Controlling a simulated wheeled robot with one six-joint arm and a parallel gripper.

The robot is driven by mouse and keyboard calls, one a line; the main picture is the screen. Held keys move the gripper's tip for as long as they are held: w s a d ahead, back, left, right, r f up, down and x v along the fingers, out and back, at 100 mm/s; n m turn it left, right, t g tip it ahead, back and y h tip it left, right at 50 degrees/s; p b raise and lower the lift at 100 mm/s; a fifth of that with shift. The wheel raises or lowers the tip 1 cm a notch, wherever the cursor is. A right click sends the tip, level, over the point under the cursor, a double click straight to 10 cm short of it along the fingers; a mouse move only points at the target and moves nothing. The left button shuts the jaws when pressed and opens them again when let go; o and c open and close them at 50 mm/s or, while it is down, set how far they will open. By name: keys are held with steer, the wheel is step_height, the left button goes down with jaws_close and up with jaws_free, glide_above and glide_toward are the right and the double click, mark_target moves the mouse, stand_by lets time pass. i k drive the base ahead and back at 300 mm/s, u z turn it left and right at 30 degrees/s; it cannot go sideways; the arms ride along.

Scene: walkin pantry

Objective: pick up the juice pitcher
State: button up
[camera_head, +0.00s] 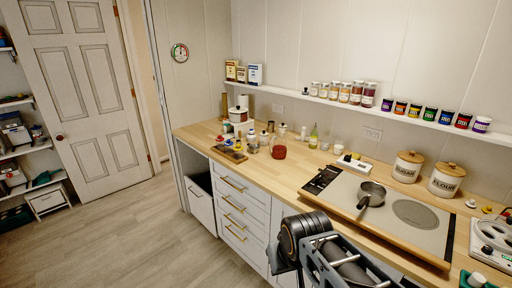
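The juice pitcher (279,151) appears to be the clear vessel with red liquid in its lower part. It stands upright on the wooden counter (300,172), toward the back left among small items. Dark and grey links of my arm show at the bottom centre, in front of the counter and well short of the pitcher. I cannot make out my gripper's fingertips in this view. Nothing touches the pitcher from my arm.
A cooktop (395,222) holds a pan (371,193). White drawers (241,208) front the counter. Floor at left is clear.

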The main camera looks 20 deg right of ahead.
mark_target(279, 149)
steer(key=u, duration=0.8)
steer(key=i, duration=1.25)
steer(key=u, duration=0.45)
steer(key=i, duration=1.25)
steer(key=z, duration=1.15)
steer(key=i, duration=0.85)
steer(key=z, duration=0.85)
